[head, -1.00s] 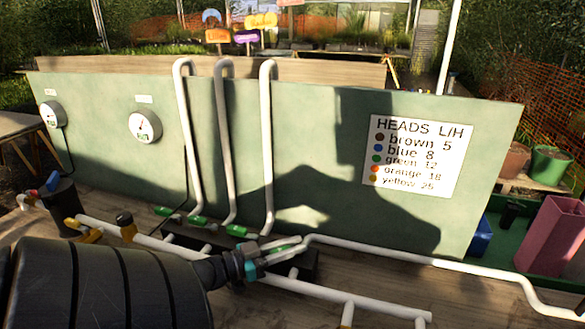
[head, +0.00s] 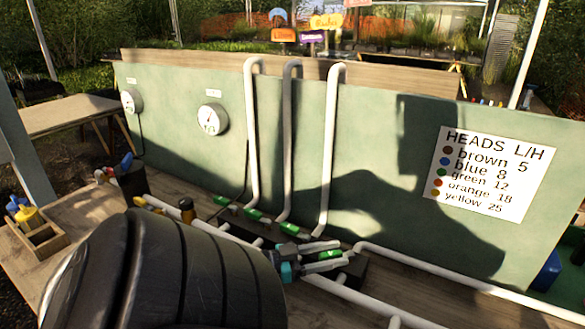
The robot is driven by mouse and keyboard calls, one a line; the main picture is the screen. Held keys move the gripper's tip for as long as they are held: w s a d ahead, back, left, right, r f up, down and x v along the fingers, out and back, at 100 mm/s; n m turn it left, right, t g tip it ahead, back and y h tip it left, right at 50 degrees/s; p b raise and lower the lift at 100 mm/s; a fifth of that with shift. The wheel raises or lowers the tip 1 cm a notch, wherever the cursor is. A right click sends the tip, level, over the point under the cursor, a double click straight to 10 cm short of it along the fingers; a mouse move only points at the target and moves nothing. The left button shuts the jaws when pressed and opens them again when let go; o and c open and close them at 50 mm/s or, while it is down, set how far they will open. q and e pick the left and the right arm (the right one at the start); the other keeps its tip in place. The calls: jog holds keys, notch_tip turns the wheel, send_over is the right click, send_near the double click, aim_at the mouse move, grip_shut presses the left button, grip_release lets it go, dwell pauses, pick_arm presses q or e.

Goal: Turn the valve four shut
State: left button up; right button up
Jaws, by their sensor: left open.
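A row of green valve handles sits on the white pipework at the foot of the green panel: one (head: 222,200) at the left, then a second (head: 253,214) and a third (head: 289,228). A fourth green handle (head: 330,254) lies furthest right, where the right-hand white pipe begins. My left gripper (head: 342,254) is open at this fourth handle, with one finger on its far side and one on its near side. I cannot tell whether the fingers touch it. No valve numbers are readable. My right gripper is not in view.
The green panel (head: 380,160) stands behind the valves, with upright pipes, two gauges (head: 209,119) and a "HEADS L/H" sign (head: 490,172). A white pipe (head: 440,275) runs right along the bench. A wooden caddy (head: 40,236) with bottles is at the left.

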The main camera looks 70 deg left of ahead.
pick_arm(q)
jog(key=s+a, duration=0.2)
jog(key=s, duration=1)
jog(key=shift+p, duration=0.4)
jog(key=shift+s+a, duration=0.1)
jog(key=shift+c, duration=0.4)
